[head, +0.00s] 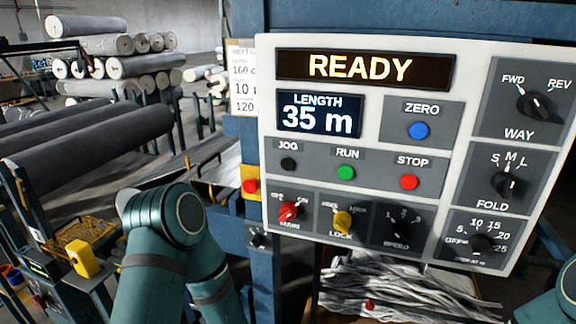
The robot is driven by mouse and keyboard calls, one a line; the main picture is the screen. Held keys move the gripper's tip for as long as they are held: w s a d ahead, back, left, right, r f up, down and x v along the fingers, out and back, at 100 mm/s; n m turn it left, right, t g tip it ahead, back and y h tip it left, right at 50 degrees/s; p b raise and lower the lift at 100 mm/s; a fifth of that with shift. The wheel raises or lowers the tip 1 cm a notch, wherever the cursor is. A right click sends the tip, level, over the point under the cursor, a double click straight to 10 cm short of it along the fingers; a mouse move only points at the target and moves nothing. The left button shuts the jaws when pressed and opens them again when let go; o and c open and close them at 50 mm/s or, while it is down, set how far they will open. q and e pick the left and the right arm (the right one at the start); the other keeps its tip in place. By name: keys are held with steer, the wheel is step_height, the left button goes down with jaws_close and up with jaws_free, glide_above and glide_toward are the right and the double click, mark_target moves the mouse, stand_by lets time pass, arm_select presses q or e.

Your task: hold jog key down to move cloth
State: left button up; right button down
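The control panel (365,83) fills the right half of the head view. Its jog key (289,163) is a small black button under the label JOG, left of the green RUN button (346,172) and the red STOP button (409,181). The panel's upper display (360,67) reads READY and the length display (319,115) reads 35 m. Links of my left arm show at lower left, below and left of the panel. A bit of my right arm shows at the lower right edge. Neither gripper is in view. Nothing covers the jog key.
A blue ZERO button (419,130), a red main switch (291,210), a yellow lock switch (342,221) and several dark knobs are on the panel. A separate red button on a yellow box (250,185) sits left of it. Dark cloth rolls (100,143) lie left.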

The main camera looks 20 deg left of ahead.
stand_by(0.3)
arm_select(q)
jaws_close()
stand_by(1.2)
